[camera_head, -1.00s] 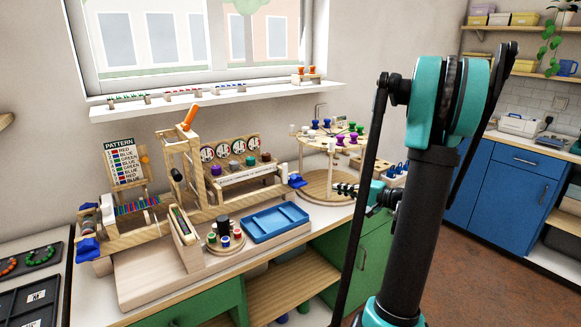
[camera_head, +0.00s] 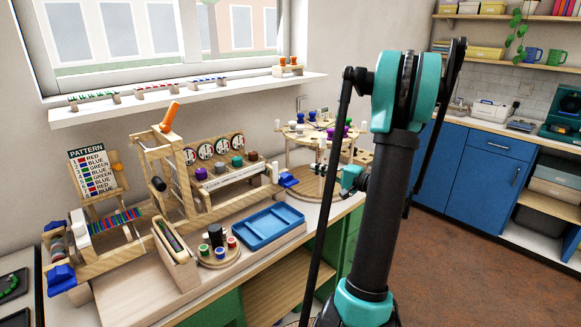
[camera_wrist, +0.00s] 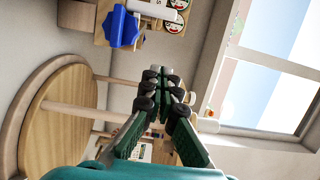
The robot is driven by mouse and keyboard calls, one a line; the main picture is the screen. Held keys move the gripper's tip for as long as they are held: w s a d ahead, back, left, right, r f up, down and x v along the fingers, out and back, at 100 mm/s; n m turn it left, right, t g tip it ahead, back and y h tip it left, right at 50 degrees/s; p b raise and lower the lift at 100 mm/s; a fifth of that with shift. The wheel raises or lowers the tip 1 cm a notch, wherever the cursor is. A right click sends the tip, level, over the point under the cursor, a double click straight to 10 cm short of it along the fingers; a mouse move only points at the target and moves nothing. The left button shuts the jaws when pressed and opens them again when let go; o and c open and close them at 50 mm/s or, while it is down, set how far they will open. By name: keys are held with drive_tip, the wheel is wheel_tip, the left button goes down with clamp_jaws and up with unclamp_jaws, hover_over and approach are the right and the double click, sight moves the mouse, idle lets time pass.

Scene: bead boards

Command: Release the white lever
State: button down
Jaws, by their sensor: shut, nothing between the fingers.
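My gripper (camera_head: 318,169) is shut and empty beside the round wooden carousel (camera_head: 300,190). In the wrist view its dark fingertips (camera_wrist: 160,88) are together, with nothing between them. A white upright post (camera_head: 275,172) stands at the right end of the dial rack, beside a blue knob (camera_head: 288,180). It also shows as a white rod at the top of the wrist view (camera_wrist: 150,9), apart from my fingers. Another white peg (camera_wrist: 208,125) shows just beyond my fingers in the wrist view. I cannot tell for certain which of these is the white lever.
A blue tray (camera_head: 262,240) and a small round stand of spools (camera_head: 218,262) are on the bench. A wooden frame with an orange handle (camera_head: 171,115) stands left of the dial rack. My arm hides part of the carousel.

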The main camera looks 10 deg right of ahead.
sight(275, 173)
drive_tip(key=x, duration=0.9)
drive_tip(key=shift+w+a, duration=0.25)
drive_tip(key=shift+a, duration=0.05)
drive_tip(key=shift+s+a, duration=0.3)
drive_tip(key=shift+a, duration=0.25)
drive_tip(key=shift+s+a, duration=0.3)
drive_tip(key=shift+a, duration=0.2)
drive_tip(key=shift+s+a, duration=0.4)
drive_tip(key=shift+a, duration=0.25)
